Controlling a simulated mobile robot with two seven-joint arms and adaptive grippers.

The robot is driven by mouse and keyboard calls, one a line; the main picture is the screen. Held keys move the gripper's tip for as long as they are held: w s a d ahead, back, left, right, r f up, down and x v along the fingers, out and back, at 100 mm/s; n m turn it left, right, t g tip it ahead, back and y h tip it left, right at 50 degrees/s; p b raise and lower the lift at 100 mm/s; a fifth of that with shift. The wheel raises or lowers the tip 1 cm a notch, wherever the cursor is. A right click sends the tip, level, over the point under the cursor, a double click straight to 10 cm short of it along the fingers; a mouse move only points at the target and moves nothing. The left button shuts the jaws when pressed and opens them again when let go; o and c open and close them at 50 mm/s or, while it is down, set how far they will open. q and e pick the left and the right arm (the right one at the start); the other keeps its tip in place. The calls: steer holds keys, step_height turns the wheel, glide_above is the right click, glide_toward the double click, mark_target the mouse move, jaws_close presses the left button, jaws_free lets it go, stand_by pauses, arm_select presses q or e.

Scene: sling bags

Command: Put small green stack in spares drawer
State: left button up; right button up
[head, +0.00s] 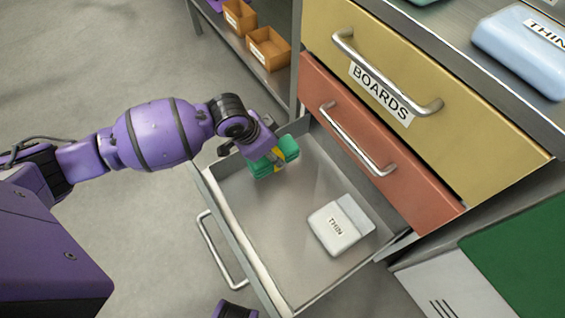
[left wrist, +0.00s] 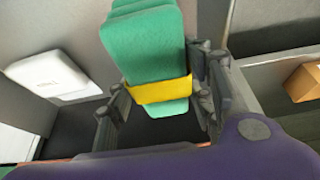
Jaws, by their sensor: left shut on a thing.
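My left gripper (head: 268,150) is shut on a small green stack (head: 287,149) with a yellow band around it. The stack is over the back left part of an open grey drawer (head: 262,212). In the left wrist view the green stack (left wrist: 148,45) stands between the two fingers of the left gripper (left wrist: 160,100), which press near the yellow band (left wrist: 160,91). I cannot tell whether the stack touches the drawer floor. Any label on the open drawer's front is hidden. My right gripper does not show clearly.
Above are a closed red drawer (head: 375,150) and a yellow BOARDS drawer (head: 425,85). A blue pack (head: 520,45) lies on top. Orange bins (head: 268,48) stand on a shelf behind.

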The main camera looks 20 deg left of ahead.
arm_select(q)
step_height(320, 180, down, 8)
steer(key=b, duration=0.2)
steer(key=shift+s+r+b, duration=0.1)
steer(key=shift+r+b, duration=0.1)
steer(key=shift+b, duration=0.2)
steer(key=shift+r, duration=0.1)
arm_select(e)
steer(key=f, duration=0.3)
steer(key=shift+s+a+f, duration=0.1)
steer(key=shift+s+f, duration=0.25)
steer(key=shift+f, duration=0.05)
arm_select(q)
steer(key=o, duration=1.4)
steer(key=p+v, duration=0.5)
steer(key=v, duration=0.7)
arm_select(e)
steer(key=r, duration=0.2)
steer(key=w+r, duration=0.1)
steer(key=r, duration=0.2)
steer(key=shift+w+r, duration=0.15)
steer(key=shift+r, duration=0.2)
